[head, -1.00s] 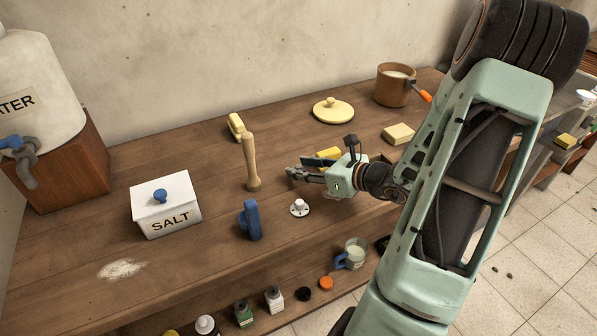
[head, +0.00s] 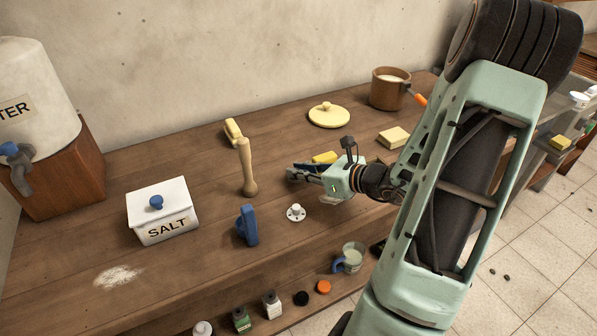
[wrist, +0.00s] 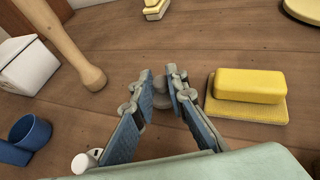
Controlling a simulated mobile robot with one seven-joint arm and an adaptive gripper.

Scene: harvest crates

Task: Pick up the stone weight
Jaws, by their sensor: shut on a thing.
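The stone weight (wrist: 161,100) is a small grey rounded thing, seen in the wrist view between my fingertips. Only part of it shows, as the fingers cover its sides. My gripper (wrist: 159,74) is shut on it, with the blue-padded fingers on either side. In the head view my gripper (head: 292,174) is low over the wooden counter, to the right of the wooden pestle, and its fingers hide the stone. I cannot tell whether the stone is touching the counter.
A yellow sponge (wrist: 250,85) lies close right of my fingers. A white knobbed piece (head: 296,212) and a blue object (head: 247,225) are nearer the front edge. The salt box (head: 163,220) is further left. A yellow lid (head: 329,117) lies behind.

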